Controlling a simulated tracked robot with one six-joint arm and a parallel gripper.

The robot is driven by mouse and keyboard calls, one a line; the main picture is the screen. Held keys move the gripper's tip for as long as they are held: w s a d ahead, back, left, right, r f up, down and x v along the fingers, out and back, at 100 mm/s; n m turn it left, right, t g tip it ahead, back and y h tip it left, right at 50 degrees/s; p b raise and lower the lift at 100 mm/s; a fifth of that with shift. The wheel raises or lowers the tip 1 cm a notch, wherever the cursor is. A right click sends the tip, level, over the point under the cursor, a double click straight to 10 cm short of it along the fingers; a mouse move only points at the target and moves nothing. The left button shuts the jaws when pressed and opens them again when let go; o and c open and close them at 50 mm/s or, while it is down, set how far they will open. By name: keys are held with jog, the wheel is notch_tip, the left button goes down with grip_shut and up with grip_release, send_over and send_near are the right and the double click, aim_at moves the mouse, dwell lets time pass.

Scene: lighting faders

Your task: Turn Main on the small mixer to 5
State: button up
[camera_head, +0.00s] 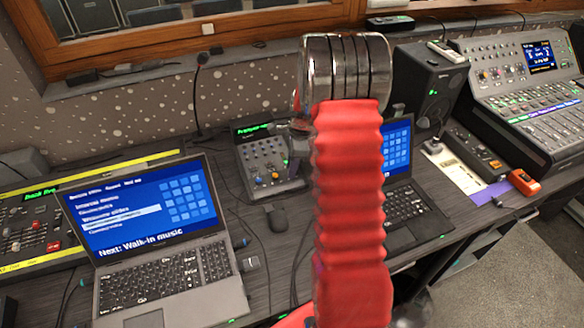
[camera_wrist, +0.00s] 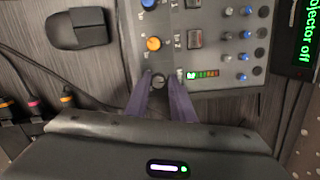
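The small mixer (camera_head: 262,158) stands on the desk between two laptops, partly hidden by my red arm. In the wrist view the mixer panel (camera_wrist: 206,60) shows a column with a blue knob (camera_wrist: 148,4), an orange knob (camera_wrist: 153,44) and a dark grey knob (camera_wrist: 158,80). I cannot read which is Main or any scale numbers. My gripper (camera_wrist: 162,78) has its two purple fingers apart, with the dark grey knob between their tips. I cannot tell whether either finger touches it.
A mouse (camera_head: 275,218) lies in front of the mixer; it also shows in the wrist view (camera_wrist: 78,28). A laptop (camera_head: 150,225) is at left, another (camera_head: 405,200) at right. Plugged cables (camera_wrist: 66,97) lie beside the mixer. A large console (camera_head: 525,90) stands at far right.

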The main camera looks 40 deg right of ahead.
jog(key=o, duration=0.3)
jog(key=shift+s+d, duration=0.1)
jog(key=r, duration=0.4)
jog(key=s+d+r, duration=0.1)
jog(key=r, duration=0.8)
jog(key=shift+s+d+r, duration=0.15)
jog(key=shift+s+r, duration=0.1)
